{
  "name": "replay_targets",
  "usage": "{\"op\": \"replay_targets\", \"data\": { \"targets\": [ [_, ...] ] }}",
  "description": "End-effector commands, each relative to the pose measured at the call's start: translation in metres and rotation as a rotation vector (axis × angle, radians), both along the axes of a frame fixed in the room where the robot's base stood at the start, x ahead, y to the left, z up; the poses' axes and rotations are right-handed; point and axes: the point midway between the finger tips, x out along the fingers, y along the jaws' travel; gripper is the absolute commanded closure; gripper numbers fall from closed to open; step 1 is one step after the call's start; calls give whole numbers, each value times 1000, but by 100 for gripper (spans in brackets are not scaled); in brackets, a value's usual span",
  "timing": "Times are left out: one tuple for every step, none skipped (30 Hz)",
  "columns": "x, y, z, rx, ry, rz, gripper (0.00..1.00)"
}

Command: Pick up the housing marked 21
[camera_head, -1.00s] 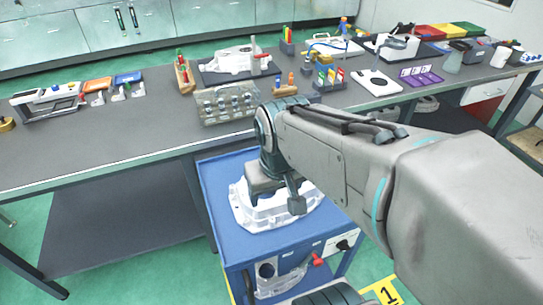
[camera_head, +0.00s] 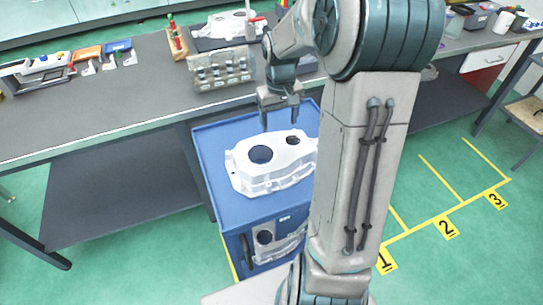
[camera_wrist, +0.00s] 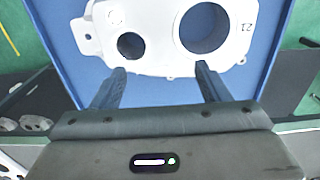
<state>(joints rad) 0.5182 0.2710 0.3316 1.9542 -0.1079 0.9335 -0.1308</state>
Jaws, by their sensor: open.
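The white cast housing (camera_head: 270,172) lies flat on top of the blue cart, with two round dark openings in its upper face. My gripper (camera_head: 281,123) is open and empty, above the cart's far edge and beyond the housing. In the wrist view my gripper (camera_wrist: 160,68) has its two fingers spread near the housing's edge, with nothing between them. My arm hides the housing's right end in the head view.
The blue cart (camera_head: 212,180) has bare top around the housing. Another casting (camera_head: 283,246) sits on its lower level. Yellow floor bays lie to the right.

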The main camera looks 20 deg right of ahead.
Motion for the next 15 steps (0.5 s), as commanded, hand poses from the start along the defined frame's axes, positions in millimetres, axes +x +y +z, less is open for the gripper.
{"op": "replay_targets", "data": {
  "targets": [
    [-1,1,-12,2,6,0,31],
    [-1,0,-19,2,6,0,31],
    [-1,1,-26,1,5,1,31],
    [-1,1,-32,2,5,1,31],
    [-1,1,-37,2,5,1,31],
    [-1,1,-43,1,4,0,31],
    [-1,1,-47,1,4,0,31],
    [-1,1,-50,0,2,0,31],
    [-1,1,-54,0,2,0,31],
    [-1,1,-56,0,2,0,31],
    [-1,1,-57,0,1,0,31],
    [-1,1,-59,0,0,0,31],
    [-2,1,-61,0,1,0,31],
    [-3,1,-63,0,2,0,31],
    [-4,2,-67,1,4,0,31]
  ]
}}
